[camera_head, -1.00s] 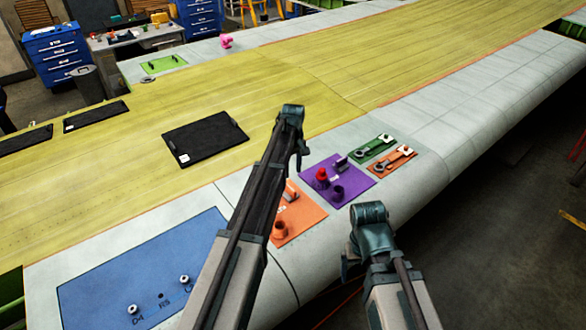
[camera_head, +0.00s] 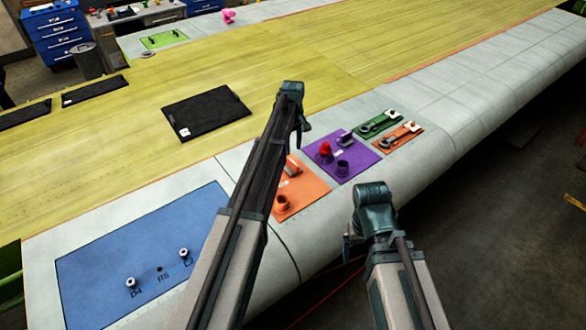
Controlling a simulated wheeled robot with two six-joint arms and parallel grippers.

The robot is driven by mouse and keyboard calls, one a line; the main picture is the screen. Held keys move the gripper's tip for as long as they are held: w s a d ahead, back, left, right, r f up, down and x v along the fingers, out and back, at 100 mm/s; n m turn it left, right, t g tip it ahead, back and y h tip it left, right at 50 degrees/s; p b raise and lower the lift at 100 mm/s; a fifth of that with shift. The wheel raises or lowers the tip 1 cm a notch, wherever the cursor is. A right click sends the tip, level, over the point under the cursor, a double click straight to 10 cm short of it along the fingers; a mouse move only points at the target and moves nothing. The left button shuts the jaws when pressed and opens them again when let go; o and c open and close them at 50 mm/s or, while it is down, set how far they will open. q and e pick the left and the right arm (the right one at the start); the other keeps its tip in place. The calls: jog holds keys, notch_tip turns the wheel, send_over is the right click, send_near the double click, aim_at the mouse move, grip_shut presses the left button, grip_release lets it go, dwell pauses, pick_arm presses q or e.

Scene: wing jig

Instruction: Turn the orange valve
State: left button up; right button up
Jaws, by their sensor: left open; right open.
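An orange panel (camera_head: 312,187) lies on the grey wing edge. It carries an orange round fitting (camera_head: 281,204) and a lighter handle-like part (camera_head: 291,168), partly hidden behind my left arm. A second orange panel (camera_head: 411,132) farther right bears a wrench-shaped orange part (camera_head: 398,136). I cannot tell for sure which is the valve. My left gripper (camera_head: 301,127) is open and empty, seen above and beyond the nearer orange panel. My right gripper (camera_head: 347,246) is open and empty, to the right of that panel, past the wing's front edge in the picture.
A purple panel (camera_head: 362,164) with a red knob (camera_head: 325,150) adjoins the nearer orange panel. A green panel (camera_head: 366,131) lies beyond. A blue panel (camera_head: 110,260) with several fittings is at left. A black mat (camera_head: 207,113) lies on the yellow surface.

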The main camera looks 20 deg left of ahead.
aim_at(293, 161)
pick_arm(q)
notch_tip(293, 161, down, 8)
jog(key=b, duration=0.7)
jog(key=shift+f, duration=0.15)
grip_shut()
